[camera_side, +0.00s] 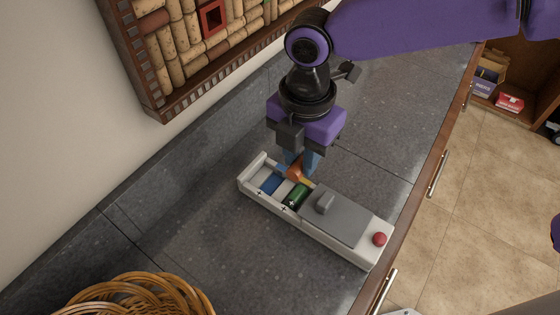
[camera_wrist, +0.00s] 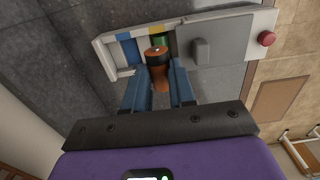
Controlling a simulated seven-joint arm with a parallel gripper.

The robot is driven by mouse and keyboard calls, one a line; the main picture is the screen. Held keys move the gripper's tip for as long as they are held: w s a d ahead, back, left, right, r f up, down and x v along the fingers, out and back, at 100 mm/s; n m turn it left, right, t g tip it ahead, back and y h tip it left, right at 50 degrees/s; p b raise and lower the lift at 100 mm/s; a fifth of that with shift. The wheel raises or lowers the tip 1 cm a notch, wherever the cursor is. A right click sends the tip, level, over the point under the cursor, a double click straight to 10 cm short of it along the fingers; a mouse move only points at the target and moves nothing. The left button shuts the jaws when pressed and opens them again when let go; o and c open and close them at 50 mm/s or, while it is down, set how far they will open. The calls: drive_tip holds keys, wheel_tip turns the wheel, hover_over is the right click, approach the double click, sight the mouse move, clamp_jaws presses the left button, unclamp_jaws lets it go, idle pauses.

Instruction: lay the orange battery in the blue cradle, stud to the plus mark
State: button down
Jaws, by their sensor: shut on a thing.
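The orange battery (camera_side: 295,171) is between my gripper's blue fingers, close above the far edge of a pale tray (camera_side: 249,169). Small plus marks (camera_side: 259,192) lie on the tray's near edge. The battery's lower end is partly hidden in the side view.
A green battery or cradle (camera_side: 297,196) sits to the right of the blue cradle. A grey cover with a raised handle (camera_side: 325,203) and a red button (camera_side: 380,239) are further right. A wicker basket (camera_side: 140,297) stands at the front left. The counter between is clear.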

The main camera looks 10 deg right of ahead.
drive_tip(key=s+d+r, duration=0.3)
drive_tip(key=s+d, duration=0.2)
drive_tip(key=d, duration=0.1)
drive_tip(key=w+a+m, duration=0.1)
drive_tip(key=a+m, duration=0.1)
drive_tip(key=m, duration=0.4)
drive_tip(key=w+a+f+m, duration=0.1)
drive_tip(key=w+m, duration=0.1)
drive_tip(key=m, duration=0.4)
drive_tip(key=w+a+m, duration=0.1)
drive_tip(key=a+m, duration=0.1)
drive_tip(key=m, duration=0.4)
drive_tip(key=shift+w+a+f, duration=0.15)
drive_tip(key=shift+a+f, duration=0.1)
drive_tip(key=shift+a, duration=0.1)
drive_tip(key=m, duration=0.1)
drive_tip(key=a+m, duration=0.1)
drive_tip(key=m, duration=0.1)
drive_tip(key=w+m, duration=0.1)
drive_tip(key=m, duration=0.1)
drive_tip(key=shift+a+f, duration=0.25)
drive_tip(key=shift+f, duration=0.15)
drive_tip(key=w+a+f+m, duration=0.1)
drive_tip(key=m, duration=0.3)
drive_tip(key=w+a+m, duration=0.1)
drive_tip(key=m, duration=0.3)
drive_tip(key=w+a+f+m, duration=0.1)
drive_tip(key=m, duration=0.4)
drive_tip(key=shift+a+f, duration=0.15)
drive_tip(key=shift+f, duration=0.15)
